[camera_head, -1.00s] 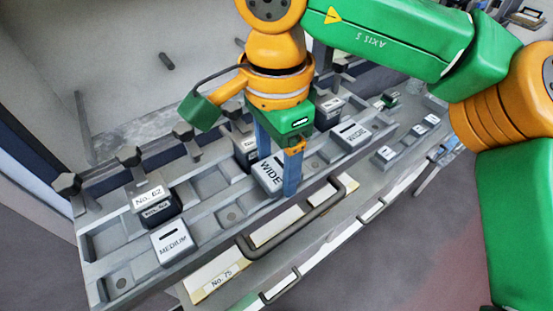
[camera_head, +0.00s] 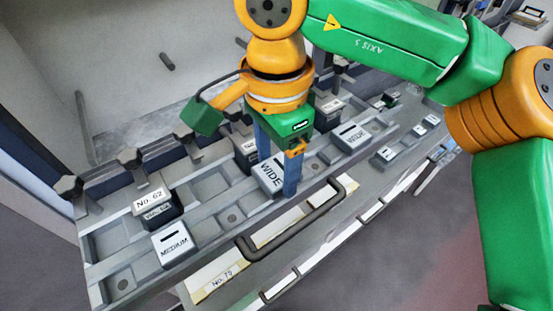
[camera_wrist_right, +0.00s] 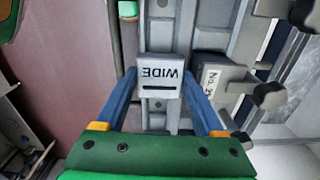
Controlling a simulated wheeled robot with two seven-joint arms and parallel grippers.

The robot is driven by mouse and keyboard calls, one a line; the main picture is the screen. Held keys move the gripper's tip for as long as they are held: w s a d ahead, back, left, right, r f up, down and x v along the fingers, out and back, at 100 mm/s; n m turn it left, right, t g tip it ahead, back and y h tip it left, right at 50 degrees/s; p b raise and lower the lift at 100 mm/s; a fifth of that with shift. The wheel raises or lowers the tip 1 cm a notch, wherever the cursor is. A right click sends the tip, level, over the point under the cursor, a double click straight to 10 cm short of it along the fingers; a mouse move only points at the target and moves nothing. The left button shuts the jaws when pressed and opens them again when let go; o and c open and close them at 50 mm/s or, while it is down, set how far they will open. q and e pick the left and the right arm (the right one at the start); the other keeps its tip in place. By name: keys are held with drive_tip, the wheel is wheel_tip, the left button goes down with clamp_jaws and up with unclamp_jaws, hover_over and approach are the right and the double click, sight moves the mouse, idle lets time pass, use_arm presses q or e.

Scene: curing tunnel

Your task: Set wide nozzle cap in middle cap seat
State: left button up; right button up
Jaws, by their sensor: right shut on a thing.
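A grey block-shaped cap marked WIDE (camera_head: 269,174) is between the blue fingers of my right gripper (camera_head: 277,180), over the front row of the long grey rack (camera_head: 203,227). The right wrist view also shows the WIDE cap (camera_wrist_right: 159,72) with a finger at each side, so the right gripper (camera_wrist_right: 159,85) is shut on it. The cap looks level. I cannot tell whether its underside touches the rack. A bare recess with a round hole (camera_head: 232,216) lies just left of the cap. What is beneath the cap is hidden. My left gripper is not in view.
A MEDIUM cap (camera_head: 175,244) sits left in the front row; another WIDE cap (camera_head: 352,136) sits to the right. A dark block labelled No. 62 (camera_head: 156,207) stands behind the MEDIUM cap. Knobs line the rack's back. A dark handle bar (camera_head: 290,226) runs along the front.

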drive_tip(key=shift+f+b, duration=0.85)
drive_tip(key=shift+f, duration=0.1)
idle(0.8)
drive_tip(key=o, duration=1.5)
drive_tip(key=shift+o, duration=0.3)
drive_tip(key=shift+s+d, duration=0.1)
drive_tip(key=shift+s, duration=0.1)
